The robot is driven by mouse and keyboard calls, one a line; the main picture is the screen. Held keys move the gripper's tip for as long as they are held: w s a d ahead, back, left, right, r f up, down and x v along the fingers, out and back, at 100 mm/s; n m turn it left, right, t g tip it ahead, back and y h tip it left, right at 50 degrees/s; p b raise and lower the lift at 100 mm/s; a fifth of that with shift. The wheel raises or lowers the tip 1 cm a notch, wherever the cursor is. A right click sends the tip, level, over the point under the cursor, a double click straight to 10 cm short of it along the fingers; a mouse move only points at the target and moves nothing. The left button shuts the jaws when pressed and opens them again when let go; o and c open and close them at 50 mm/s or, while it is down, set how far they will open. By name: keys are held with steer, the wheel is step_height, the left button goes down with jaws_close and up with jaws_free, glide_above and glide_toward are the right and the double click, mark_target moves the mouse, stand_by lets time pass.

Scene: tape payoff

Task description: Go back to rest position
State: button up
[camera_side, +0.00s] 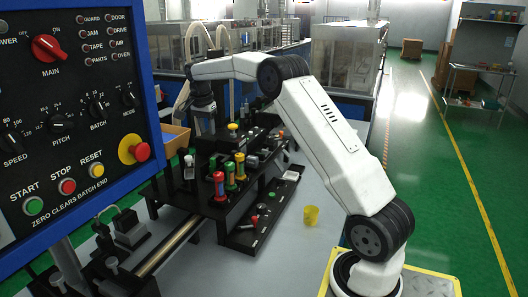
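My white arm rises from its base at the lower right, bends at the top and reaches left over the black workstation (208,203). My gripper (198,125) hangs at the wrist end, above the back left of the workstation. It is small and dark against a dark background, so I cannot tell whether its fingers are open or shut. I see nothing clearly held in it. Several coloured tape spools or bottles, red, yellow and green (229,174), stand on the workstation, below and right of my gripper.
A control panel (75,110) with knobs and buttons fills the left foreground. Glass-walled machines stand behind.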

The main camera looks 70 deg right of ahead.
steer(key=shift+a, duration=0.1)
steer(key=s+a+f+n, duration=0.1)
steer(key=s+a, duration=0.1)
steer(key=a, duration=0.1)
steer(key=s+a+f+n+g, duration=0.1)
steer(key=s+a+f+n, duration=0.1)
steer(key=s+a, duration=0.1)
steer(key=s+a+f+n, duration=0.1)
steer(key=s+a, duration=0.1)
steer(key=a, duration=0.1)
steer(key=shift+s+f+g, duration=0.15)
steer(key=shift+s+g, duration=0.15)
steer(key=shift+g, duration=0.1)
steer(key=s+a+f+n+t, duration=0.2)
steer(key=s+a+f+n, duration=0.2)
steer(key=s+a+n, duration=0.3)
steer(key=s+a+f+n+t+y, duration=0.1)
steer(key=s+a+f+n+t, duration=0.1)
steer(key=s+a+f+n, duration=0.2)
steer(key=s+a+n, duration=0.3)
steer(key=s+a, duration=0.2)
steer(key=a, duration=0.2)
steer(key=shift+s+a, duration=0.15)
steer(key=shift+s, duration=0.25)
